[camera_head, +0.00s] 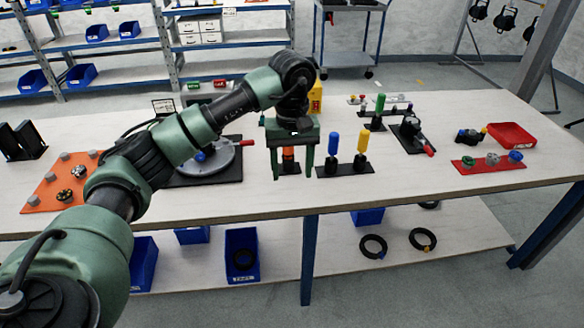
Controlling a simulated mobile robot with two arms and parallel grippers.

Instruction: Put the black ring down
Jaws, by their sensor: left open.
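My left gripper (292,176) points down over the workbench (250,205), with its two green fingers apart. An orange peg (288,154) on a dark base shows between the fingers; I cannot tell whether it is between them or behind. No black ring shows in the gripper. Black rings lie on the lower shelf: one (373,247) and another (423,240) to its right. A further ring (430,205) is partly hidden under the table edge. Another dark ring (244,259) is in a blue bin (242,241). My right gripper is not in view.
Blue (334,145) and yellow (362,142) pegs stand just right of the gripper. A round plate (224,160) on a black mat is at left. A red tray (512,135) and red strip (487,165) are at right. The bench's front strip is clear.

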